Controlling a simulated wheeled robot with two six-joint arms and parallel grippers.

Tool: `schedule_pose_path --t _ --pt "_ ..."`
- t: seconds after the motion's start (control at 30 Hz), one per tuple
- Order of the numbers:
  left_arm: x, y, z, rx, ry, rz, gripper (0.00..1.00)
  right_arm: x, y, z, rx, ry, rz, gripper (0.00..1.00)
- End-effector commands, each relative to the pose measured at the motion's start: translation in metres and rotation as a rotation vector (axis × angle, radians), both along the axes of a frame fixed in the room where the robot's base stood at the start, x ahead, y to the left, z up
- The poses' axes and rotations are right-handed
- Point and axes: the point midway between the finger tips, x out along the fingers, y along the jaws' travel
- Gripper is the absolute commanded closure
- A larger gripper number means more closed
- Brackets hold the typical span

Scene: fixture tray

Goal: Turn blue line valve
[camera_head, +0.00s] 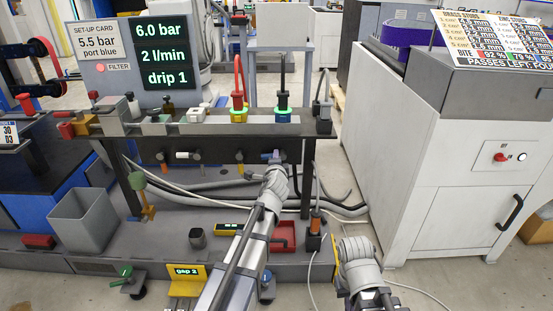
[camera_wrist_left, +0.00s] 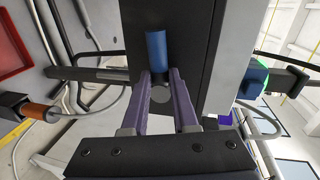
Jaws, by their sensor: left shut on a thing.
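The blue valve handle (camera_wrist_left: 157,50) stands out from the dark front of the bench rail in the left wrist view. The purple fingers of my left gripper (camera_wrist_left: 159,76) are closed in on its base, one on each side. In the head view, my left gripper (camera_head: 273,158) is at the right end of the row of small valves and covers most of the blue one.
A display (camera_head: 163,55) reads 6.0 bar, 2 l/min, drip 1. The set-up card (camera_head: 97,41) reads 5.5 bar, port blue. Other valves (camera_head: 187,156) line the rail to the left. A grey bin (camera_head: 85,220) and red tray (camera_head: 283,238) sit below. A white cabinet (camera_head: 440,150) stands right.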

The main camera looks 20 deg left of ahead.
Motion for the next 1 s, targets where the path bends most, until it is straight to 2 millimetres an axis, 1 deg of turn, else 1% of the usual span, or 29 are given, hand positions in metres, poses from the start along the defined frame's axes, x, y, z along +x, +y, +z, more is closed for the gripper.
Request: schedule_pose_path --t 0.3,0.8,0.83,1.0 --pt "-0.0002 -0.0003 0.0018 0.085 0.027 0.001 1.00 0.0000 -0.0001 0.0023 0.000 0.000 -0.001 1.00" --pt "-0.0002 -0.0005 0.0020 0.097 0.030 0.000 1.00 0.0000 0.0000 0.0025 0.000 0.000 -0.001 1.00" --pt "-0.0002 -0.0005 0.0020 0.097 0.030 0.000 0.70 0.0000 0.0000 0.0025 0.000 0.000 -0.001 1.00" --pt "-0.0002 -0.0004 0.0021 0.096 0.028 0.000 0.51 0.0000 0.0000 0.0025 0.000 0.000 0.000 1.00"
